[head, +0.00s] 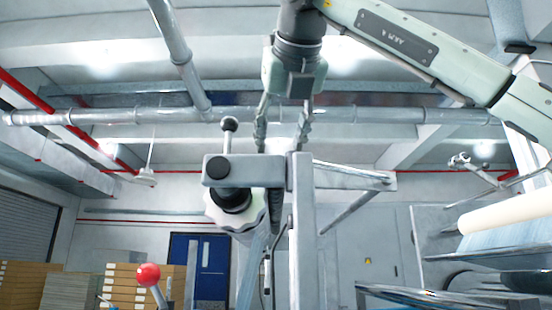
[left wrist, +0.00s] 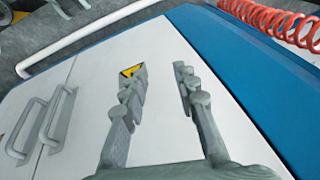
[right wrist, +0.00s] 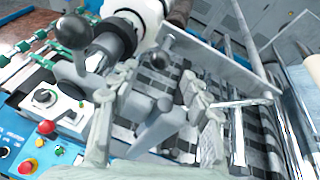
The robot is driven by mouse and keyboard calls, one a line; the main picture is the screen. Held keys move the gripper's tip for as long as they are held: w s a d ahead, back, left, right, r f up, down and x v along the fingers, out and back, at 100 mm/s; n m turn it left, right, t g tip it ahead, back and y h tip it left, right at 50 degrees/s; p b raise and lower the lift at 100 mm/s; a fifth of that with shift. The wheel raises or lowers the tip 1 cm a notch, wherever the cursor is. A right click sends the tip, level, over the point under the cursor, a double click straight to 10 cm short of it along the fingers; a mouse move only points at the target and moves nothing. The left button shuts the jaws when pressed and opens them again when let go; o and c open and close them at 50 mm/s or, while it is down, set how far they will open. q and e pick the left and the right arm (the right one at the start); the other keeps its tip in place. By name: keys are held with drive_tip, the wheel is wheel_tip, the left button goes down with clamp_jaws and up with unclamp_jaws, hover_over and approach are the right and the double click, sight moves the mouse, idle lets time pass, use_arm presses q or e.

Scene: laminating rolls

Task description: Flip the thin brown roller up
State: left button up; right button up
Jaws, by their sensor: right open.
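My right gripper (head: 280,140) points down above the machine's metal bracket in the head view, open. In the right wrist view, its fingers (right wrist: 160,78) stand apart, with a grey lever (right wrist: 160,125) with a dark knob showing between and below them; I cannot tell that they touch it. A brown cylindrical piece (right wrist: 180,12) at that view's top edge may be the thin brown roller; most of it is out of frame. I cannot make out the roller in the head view. My left gripper (left wrist: 158,78) is open and empty in front of a white cabinet panel (left wrist: 80,75).
A red-knobbed lever (head: 148,275) is lower left. A cream roll (head: 515,212) lies at the right. A control panel (right wrist: 50,110) is at the left of the right wrist view. A red coiled hose (left wrist: 270,20) is near the left gripper.

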use_arm(q)
drive_tip(key=shift+w+d+f, duration=0.1)
drive_tip(key=shift+w+f, duration=0.05)
drive_tip(key=shift+f, duration=0.7)
use_arm(e)
drive_tip(key=x, duration=0.5)
drive_tip(key=shift+c, duration=0.2)
clamp_jaws()
